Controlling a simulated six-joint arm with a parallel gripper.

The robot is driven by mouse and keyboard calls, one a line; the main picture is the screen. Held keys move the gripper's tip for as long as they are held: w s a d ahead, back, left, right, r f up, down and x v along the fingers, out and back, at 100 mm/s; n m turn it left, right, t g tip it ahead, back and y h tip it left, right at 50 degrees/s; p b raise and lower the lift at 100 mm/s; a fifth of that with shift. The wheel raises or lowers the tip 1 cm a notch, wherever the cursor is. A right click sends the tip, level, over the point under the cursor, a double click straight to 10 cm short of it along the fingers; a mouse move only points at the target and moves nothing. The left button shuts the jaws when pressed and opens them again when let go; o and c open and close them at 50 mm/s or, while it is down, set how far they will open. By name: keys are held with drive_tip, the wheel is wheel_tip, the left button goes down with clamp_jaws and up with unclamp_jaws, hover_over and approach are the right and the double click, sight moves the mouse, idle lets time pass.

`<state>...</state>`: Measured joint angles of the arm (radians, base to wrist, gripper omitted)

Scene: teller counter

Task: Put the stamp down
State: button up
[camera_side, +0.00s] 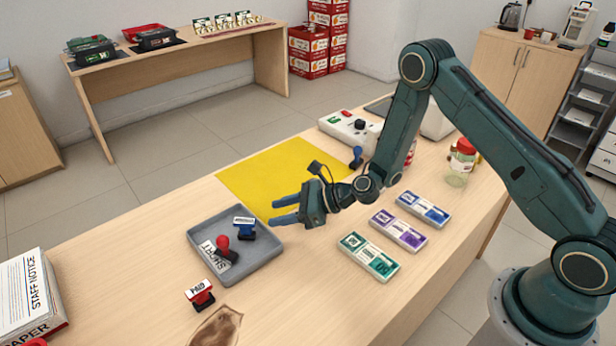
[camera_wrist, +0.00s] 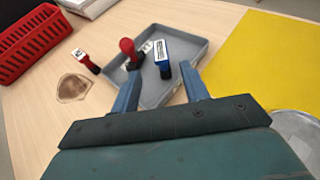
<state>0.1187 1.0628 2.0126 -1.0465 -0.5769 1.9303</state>
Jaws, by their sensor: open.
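My gripper (camera_side: 273,210) is open and empty, above the counter by the right side of the grey tray (camera_side: 252,258). A blue stamp (camera_side: 244,228) and a red-handled stamp (camera_side: 223,243) are in the tray. In the wrist view the blue stamp (camera_wrist: 162,58) appears beyond the gap between my fingers (camera_wrist: 159,72), apart from them. The red-handled stamp (camera_wrist: 127,48) shows to its left. A red stamp marked PAID (camera_side: 200,292) is on the bare counter in front of the tray.
Green, purple and blue ink pads (camera_side: 398,229) lie in a row right of my gripper. A glass jar (camera_side: 458,165) stands farther right. A brown patch (camera_side: 218,328) is at the front. In the wrist view, a red basket (camera_wrist: 30,42) is at upper left.

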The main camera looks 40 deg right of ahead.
drive_tip(key=s+d+r+n+g+h, duration=0.1)
drive_tip(key=s+r+n+g+h, duration=0.1)
drive_tip(key=s+r+n, duration=0.55)
drive_tip(key=s+d+r+n+g+h, duration=0.1)
drive_tip(key=s+d+r+n, duration=0.1)
drive_tip(key=r+n, duration=0.9)
drive_tip(key=s+d+r+n+h, duration=0.2)
drive_tip(key=s+d+r, duration=0.1)
drive_tip(key=s, duration=0.5)
drive_tip(key=s+d+r+n+h, duration=0.2)
drive_tip(key=s+d+r+n, duration=0.1)
drive_tip(key=s, duration=0.5)
drive_tip(key=s+d+r+n+h, duration=0.2)
drive_tip(key=s+d+r+n, duration=0.1)
drive_tip(key=s, duration=0.5)
drive_tip(key=shift+s+d+r+g, duration=0.25)
drive_tip(key=shift+d+r+g, duration=0.15)
drive_tip(key=shift+d+r, duration=0.4)
drive_tip(key=shift+d+f+n, duration=0.1)
drive_tip(key=shift+f+n, duration=0.05)
drive_tip(key=shift+n, duration=0.1)
